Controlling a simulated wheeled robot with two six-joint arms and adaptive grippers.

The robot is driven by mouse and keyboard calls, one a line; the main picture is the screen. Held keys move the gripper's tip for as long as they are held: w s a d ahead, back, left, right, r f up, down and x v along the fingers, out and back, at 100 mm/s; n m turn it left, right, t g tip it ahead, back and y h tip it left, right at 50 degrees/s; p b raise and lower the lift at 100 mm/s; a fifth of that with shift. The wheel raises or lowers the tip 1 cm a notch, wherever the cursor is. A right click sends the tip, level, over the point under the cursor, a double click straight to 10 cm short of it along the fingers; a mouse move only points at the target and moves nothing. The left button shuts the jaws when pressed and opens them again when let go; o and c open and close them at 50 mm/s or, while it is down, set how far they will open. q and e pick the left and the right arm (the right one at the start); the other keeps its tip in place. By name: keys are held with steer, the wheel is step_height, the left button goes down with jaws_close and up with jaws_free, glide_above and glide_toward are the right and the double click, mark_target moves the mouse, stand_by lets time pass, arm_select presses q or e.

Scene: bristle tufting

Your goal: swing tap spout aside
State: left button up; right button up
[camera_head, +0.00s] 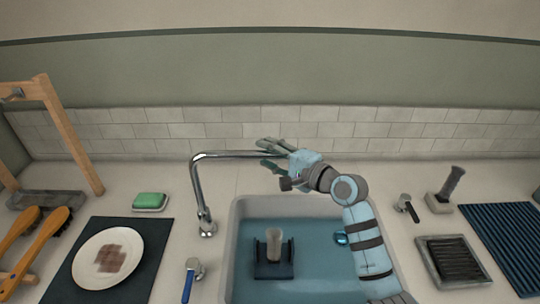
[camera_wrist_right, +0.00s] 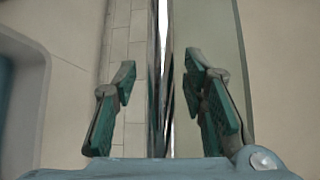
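The chrome tap (camera_head: 203,200) rises from the counter at the back left of the sink. Its long spout (camera_head: 235,154) runs to the right above the sink's back edge. My right gripper (camera_head: 268,155) is at the spout's right part, with one finger above it and one below it in the head view. In the right wrist view the spout (camera_wrist_right: 160,70) runs between the two green-padded fingers (camera_wrist_right: 165,85), with gaps on both sides. The gripper is open. The spout's far end is hidden behind my gripper. My left gripper is not in view.
The sink (camera_head: 240,215) holds blue water and a dark holder with a grey cylinder (camera_head: 274,244). A blue-handled lever (camera_head: 190,278) stands left of it. A plate (camera_head: 107,258), green soap (camera_head: 150,200) and wooden brushes lie left; a drain tray (camera_head: 454,260) sits right.

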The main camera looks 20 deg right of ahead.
steer(key=shift+s+r, duration=0.1)
steer(key=shift+s, duration=0.05)
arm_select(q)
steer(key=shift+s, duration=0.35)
arm_select(e)
jaws_close()
